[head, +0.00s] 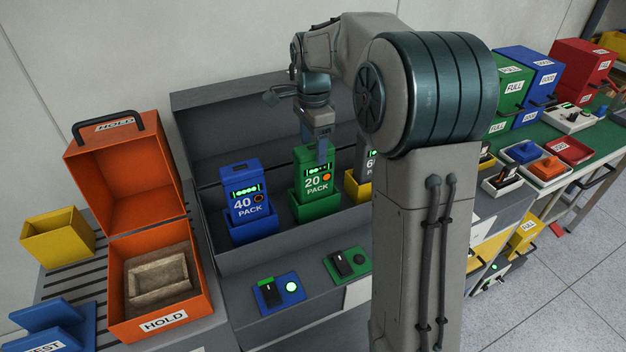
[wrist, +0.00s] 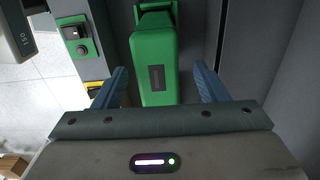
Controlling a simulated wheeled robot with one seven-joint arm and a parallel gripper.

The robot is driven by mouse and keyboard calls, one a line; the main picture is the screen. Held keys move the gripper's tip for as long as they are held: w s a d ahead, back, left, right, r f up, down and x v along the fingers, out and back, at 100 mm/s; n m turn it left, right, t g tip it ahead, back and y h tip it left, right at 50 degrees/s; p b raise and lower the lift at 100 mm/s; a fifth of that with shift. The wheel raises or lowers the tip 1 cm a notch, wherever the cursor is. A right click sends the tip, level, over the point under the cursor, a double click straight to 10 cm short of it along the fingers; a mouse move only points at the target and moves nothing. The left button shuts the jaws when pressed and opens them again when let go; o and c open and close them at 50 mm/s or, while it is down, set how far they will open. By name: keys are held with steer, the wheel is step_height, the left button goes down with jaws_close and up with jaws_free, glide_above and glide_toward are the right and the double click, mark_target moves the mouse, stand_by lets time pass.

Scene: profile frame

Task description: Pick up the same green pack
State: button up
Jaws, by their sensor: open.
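The green pack (head: 317,183), marked "20 PACK", stands upright in a green holder (head: 316,208) in the grey charging bay, its lights lit. My gripper (head: 318,150) is above it, pointing down, with the fingers at the pack's top. In the wrist view the pack (wrist: 157,85) lies between the two blue fingers of my gripper (wrist: 162,85), with gaps on both sides. The fingers are open and hold nothing.
A blue "40 PACK" (head: 245,195) stands left of the green pack. A yellow holder (head: 357,187) with another pack is at right, partly hidden by my arm. An open orange HOLD box (head: 205,311) is at left. Blue (head: 280,291) and green (head: 348,263) switch panels sit in front.

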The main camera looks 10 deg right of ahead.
mark_target(314, 158)
step_height(314, 158, down, 4)
steer(key=shift+s+f, duration=0.1)
jaws_close()
stand_by(0.4)
step_height(314, 158, up, 10)
steer(key=shift+r, duration=0.1)
stand_by(0.4)
